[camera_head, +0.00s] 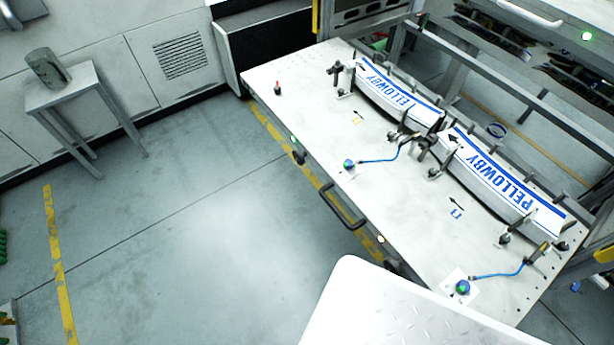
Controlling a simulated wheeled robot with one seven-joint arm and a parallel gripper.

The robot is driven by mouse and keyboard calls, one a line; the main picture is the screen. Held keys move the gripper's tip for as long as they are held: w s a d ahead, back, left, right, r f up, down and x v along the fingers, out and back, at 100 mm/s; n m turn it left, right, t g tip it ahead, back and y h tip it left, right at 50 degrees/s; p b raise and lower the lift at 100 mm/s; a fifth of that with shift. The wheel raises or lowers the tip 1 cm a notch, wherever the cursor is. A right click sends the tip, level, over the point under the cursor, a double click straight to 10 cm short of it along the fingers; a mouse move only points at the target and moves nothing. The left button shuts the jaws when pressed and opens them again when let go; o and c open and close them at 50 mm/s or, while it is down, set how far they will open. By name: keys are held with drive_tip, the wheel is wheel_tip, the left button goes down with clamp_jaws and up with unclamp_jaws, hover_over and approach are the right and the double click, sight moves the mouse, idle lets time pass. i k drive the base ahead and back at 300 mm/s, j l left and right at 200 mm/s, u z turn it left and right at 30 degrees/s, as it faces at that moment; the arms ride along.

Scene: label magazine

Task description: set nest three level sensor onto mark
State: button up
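Two round blue-green knobs with blue cables, which look like level sensors, are on the pale pull-out table (400,222). The farther sensor (349,164) sits left of the joint between two label stacks, and its cable runs right to a dark bracket. The nearer sensor (462,287) sits on or over a white square mark (448,281) near the front, its cable running to a bracket at the right. I cannot read which nest is number three. Small printed marks with arrows show beside the farther nest (357,120) and the nearer nest (456,212). My gripper is not in view.
Two curved label stacks marked PELLOWBY, a farther one (398,97) and a nearer one (500,185), stand between dark posts. A small red-tipped pin (277,88) stands at the far left. A black handle (340,207) juts from the table edge.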

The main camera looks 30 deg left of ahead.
sight(431, 143)
drive_tip(key=k+u, duration=0.1)
drive_tip(key=u, duration=0.25)
drive_tip(key=k+u, duration=0.15)
drive_tip(key=u, duration=0.2)
drive_tip(key=k+u, duration=0.1)
drive_tip(key=u, duration=0.25)
